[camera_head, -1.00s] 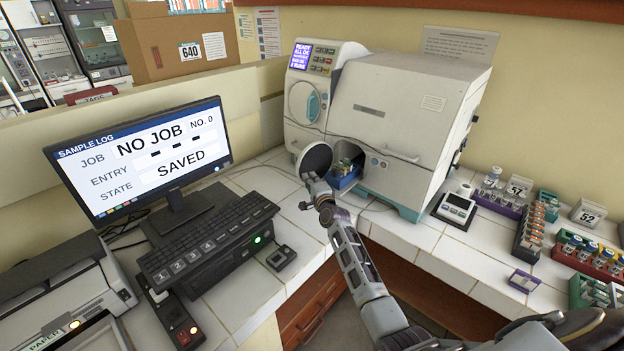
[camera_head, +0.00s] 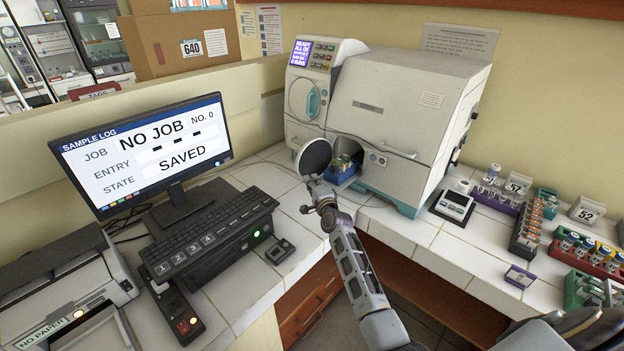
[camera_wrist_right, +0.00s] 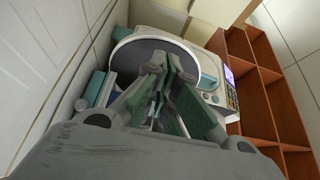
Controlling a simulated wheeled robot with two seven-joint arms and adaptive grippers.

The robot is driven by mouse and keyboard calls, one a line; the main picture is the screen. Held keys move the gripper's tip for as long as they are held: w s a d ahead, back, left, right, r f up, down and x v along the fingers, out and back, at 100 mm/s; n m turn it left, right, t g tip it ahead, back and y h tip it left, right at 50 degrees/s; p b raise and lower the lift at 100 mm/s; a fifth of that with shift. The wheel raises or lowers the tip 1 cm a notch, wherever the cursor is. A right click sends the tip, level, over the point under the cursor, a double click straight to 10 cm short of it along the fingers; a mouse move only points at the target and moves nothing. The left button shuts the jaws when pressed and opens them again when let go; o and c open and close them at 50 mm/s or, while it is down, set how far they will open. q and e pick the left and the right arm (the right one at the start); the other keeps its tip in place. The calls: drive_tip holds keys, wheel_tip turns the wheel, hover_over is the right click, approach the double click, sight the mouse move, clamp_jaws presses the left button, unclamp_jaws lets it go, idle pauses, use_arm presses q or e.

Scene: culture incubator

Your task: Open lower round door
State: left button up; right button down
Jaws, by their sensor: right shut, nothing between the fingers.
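The lower round door (camera_head: 313,157) of the white incubator (camera_head: 395,110) stands swung open, its dark inner face showing. The lower opening beside it is uncovered, with a blue rack of vials (camera_head: 345,166) inside. My right gripper (camera_head: 314,181) is at the lower edge of the door, shut and empty; I cannot tell whether it touches the door. In the right wrist view the closed fingers (camera_wrist_right: 164,70) overlap the dark disc of the door (camera_wrist_right: 140,50). The upper round door (camera_head: 303,100) with its teal handle is shut. My left gripper is not in view.
A monitor (camera_head: 140,155) and keyboard (camera_head: 205,232) stand to the left. A small scale (camera_head: 453,206) and several vial racks (camera_head: 527,232) stand to the right. The white tiled counter (camera_head: 250,285) has bare room in front of the door.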

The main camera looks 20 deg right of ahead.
drive_tip(key=s+a, duration=0.3)
drive_tip(key=s, duration=0.3)
drive_tip(key=shift+s+a, duration=0.15)
drive_tip(key=shift+a, duration=0.05)
idle(0.6)
